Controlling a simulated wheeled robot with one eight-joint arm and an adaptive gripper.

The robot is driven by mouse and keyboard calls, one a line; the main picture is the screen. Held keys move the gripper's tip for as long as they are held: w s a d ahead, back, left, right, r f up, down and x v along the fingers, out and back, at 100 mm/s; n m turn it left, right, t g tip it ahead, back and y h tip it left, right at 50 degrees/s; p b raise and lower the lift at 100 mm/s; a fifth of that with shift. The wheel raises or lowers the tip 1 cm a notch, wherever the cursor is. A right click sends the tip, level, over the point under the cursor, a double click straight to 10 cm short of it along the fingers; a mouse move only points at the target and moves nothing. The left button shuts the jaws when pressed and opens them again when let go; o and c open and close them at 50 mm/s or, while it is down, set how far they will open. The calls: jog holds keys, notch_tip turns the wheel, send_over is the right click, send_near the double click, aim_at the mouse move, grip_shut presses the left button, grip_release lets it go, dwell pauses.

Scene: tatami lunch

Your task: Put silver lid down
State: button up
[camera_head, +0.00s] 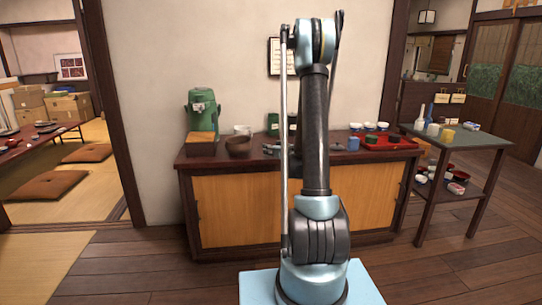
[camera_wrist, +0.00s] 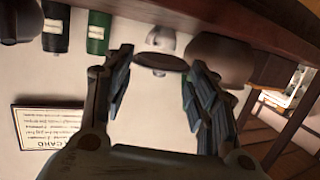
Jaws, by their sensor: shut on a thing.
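In the wrist view my gripper (camera_wrist: 162,60) has its two dark fingers spread on either side of a thin, round, dark-looking disc. This appears to be the silver lid (camera_wrist: 160,63), seen nearly edge-on between the fingertips, with a small knob on its lower side in the picture. The lid looks brownish in this light, not bright silver.
The counter (camera_head: 225,163) bears a green dispenser (camera_head: 202,112), a brown bowl (camera_head: 238,147), which also shows in the wrist view (camera_wrist: 222,60), and a red tray (camera_head: 398,142). A side table (camera_head: 480,138) stands right. Wooden floor (camera_head: 180,262) is clear on the left.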

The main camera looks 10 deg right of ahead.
jog(key=shift+d, duration=0.2)
jog(key=shift+w+d+r, duration=0.1)
jog(key=shift+w, duration=0.15)
jog(key=w, duration=0.1)
jog(key=w+r+y, duration=0.1)
jog(key=w+r+n+g+y, duration=0.1)
jog(key=shift+w+d, duration=0.3)
jog(key=shift+d, duration=0.1)
jog(key=w+r+n+y, duration=0.1)
jog(key=w+d+r+n+y, duration=0.1)
jog(key=r, duration=0.1)
jog(key=shift+w+r+g+y, duration=0.25)
jog(key=shift+w+g+y, duration=0.15)
notch_tip(320, 180, down, 4)
jog(key=shift+f, duration=0.2)
grip_shut()
jog(key=shift+f, duration=2.4)
jog(key=shift+f, duration=0.2)
jog(key=shift+s+f, duration=0.15)
jog(key=shift+f, duration=0.15)
